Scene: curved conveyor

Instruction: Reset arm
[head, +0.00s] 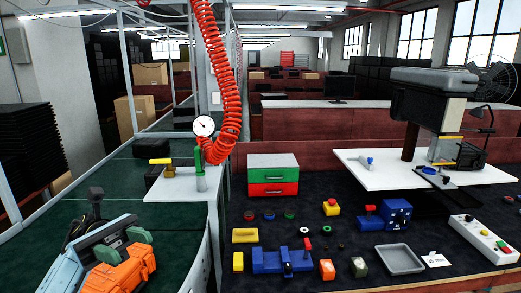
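My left gripper (86,222) shows as dark parts at the lower left, over the green conveyor. Whether its fingers are open or shut is not clear. A light-blue body (102,246) with black parts and an orange body (122,271) with green parts are close beside it. I cannot tell whether the gripper touches either one. My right gripper is not in view.
The green conveyor (165,222) runs along the left. A white stand (180,187) with a gauge and red coiled hose is beside it. The dark table holds a green-and-red drawer box (273,175), a blue fixture (280,261), a grey tray (399,259) and a drill press (432,100).

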